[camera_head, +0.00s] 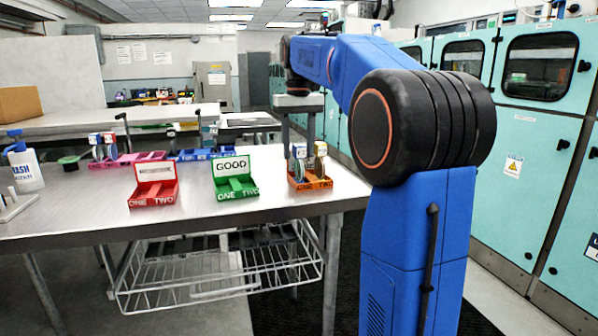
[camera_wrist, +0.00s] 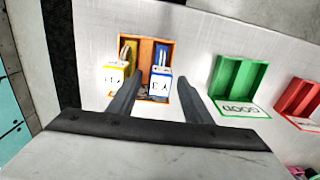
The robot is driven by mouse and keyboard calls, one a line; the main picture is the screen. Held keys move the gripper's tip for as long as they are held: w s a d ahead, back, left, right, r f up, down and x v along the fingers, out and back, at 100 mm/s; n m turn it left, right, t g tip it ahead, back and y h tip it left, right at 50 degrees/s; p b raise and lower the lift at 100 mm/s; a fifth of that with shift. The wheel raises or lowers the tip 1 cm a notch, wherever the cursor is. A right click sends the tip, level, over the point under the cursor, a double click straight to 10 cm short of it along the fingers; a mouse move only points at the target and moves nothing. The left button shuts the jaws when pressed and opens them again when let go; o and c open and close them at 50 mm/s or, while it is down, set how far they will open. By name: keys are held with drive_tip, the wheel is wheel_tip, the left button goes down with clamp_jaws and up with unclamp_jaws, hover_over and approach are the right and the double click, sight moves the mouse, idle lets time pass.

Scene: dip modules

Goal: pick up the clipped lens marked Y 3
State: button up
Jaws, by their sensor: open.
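The clipped lens marked Y 3 (camera_wrist: 160,88) stands in an orange tray (camera_wrist: 153,108) in the wrist view. It has a white label face and a blue clip; its lettering appears upside down. My gripper (camera_wrist: 160,84) is open, its two dark fingers on either side of this label in the picture, with nothing gripped. I cannot tell how high the fingers are above it. A second clipped lens (camera_wrist: 115,74) with a yellow clip stands beside it in the same tray. In the head view the orange tray (camera_head: 311,184) is at the table's right end, below my wrist.
A green tray (camera_head: 236,187) marked GOOD and a red tray (camera_head: 152,195) stand left of the orange one. Pink (camera_head: 128,160) and blue (camera_head: 205,155) trays lie farther back. A spray bottle (camera_head: 25,168) is at the far left. Bare tabletop separates the front trays.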

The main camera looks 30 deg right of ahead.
sight(299, 162)
drive_tip(key=shift+s+f, duration=0.2)
drive_tip(key=shift+f, duration=2.15)
drive_tip(key=shift+c, duration=0.6)
drive_tip(key=c, duration=1)
drive_tip(key=shift+r, duration=0.1)
